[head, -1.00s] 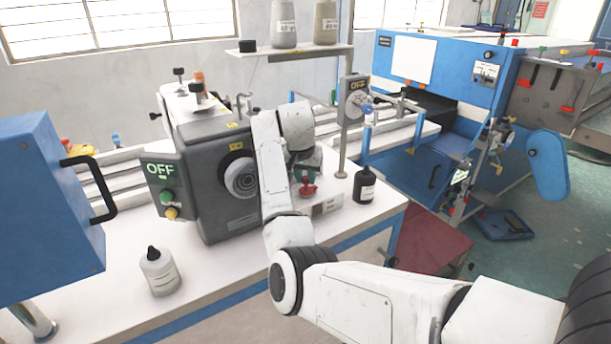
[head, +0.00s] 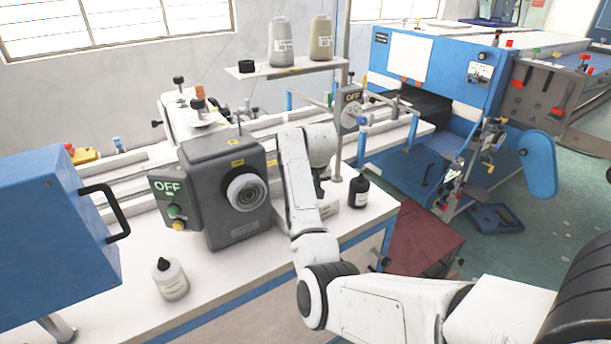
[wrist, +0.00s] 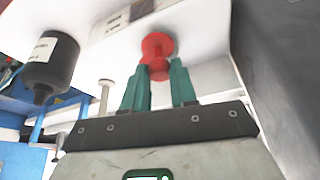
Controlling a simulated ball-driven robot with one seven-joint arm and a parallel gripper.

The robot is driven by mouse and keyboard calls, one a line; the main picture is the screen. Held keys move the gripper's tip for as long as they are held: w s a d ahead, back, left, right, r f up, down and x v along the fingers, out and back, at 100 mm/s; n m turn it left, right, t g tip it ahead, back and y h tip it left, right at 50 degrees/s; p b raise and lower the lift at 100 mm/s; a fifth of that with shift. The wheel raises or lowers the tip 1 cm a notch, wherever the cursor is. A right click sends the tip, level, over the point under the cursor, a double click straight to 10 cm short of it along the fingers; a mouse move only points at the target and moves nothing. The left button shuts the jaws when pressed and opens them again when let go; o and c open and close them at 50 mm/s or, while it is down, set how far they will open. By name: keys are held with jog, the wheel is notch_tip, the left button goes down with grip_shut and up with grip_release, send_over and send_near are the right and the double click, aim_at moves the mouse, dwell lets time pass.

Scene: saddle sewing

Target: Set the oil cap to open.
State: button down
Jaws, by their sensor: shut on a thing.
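A red round-ended knob (wrist: 157,45), which looks like the oil cap, is in the upper middle of the wrist view. My gripper (wrist: 161,72) has its two teal fingers on either side of the knob's narrower end, shut on it. Whether the cap is set open or closed cannot be read. In the head view my white arm reaches down beside the grey machine (head: 215,205). It hides the red knob and most of my gripper there.
A black bottle (head: 359,192) stands to the right of my arm and also shows in the wrist view (wrist: 52,62). A white bottle (head: 171,280) stands on the front of the white table (head: 225,270). A blue cabinet with a handle (head: 50,210) is at the left.

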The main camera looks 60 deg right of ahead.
jog(key=n+p, duration=0.1)
jog(key=s+n+y+p, duration=0.1)
jog(key=n, duration=0.1)
jog(key=n+t+p, duration=0.1)
jog(key=shift+s+d+r+p, duration=0.2)
jog(key=shift+d+r+p, duration=0.05)
jog(key=shift+d+p, duration=0.1)
jog(key=n, duration=0.1)
jog(key=n+y, duration=0.1)
jog(key=n+p, duration=0.1)
jog(key=n, duration=0.1)
jog(key=shift+s+d+f+y, duration=0.15)
jog(key=shift+s+d+y, duration=0.15)
jog(key=shift+s+y, duration=0.1)
jog(key=n, duration=0.1)
jog(key=n+y+b, duration=0.1)
jog(key=n, duration=0.1)
jog(key=d+n, duration=0.1)
jog(key=shift+s+f+n+y+b, duration=0.15)
jog(key=shift+s+n+y+b, duration=0.15)
jog(key=shift+y+b, duration=0.1)
jog(key=shift+s+d+n+y+b, duration=0.1)
jog(key=shift+d+n+y+b, duration=0.2)
jog(key=shift+n+b, duration=0.35)
jog(key=shift+d+n+y+b, duration=0.2)
jog(key=shift+n+y+b, duration=0.15)
jog(key=shift+n, duration=0.5)
jog(key=shift+n+g, duration=0.3)
jog(key=c, duration=0.9)
grip_release()
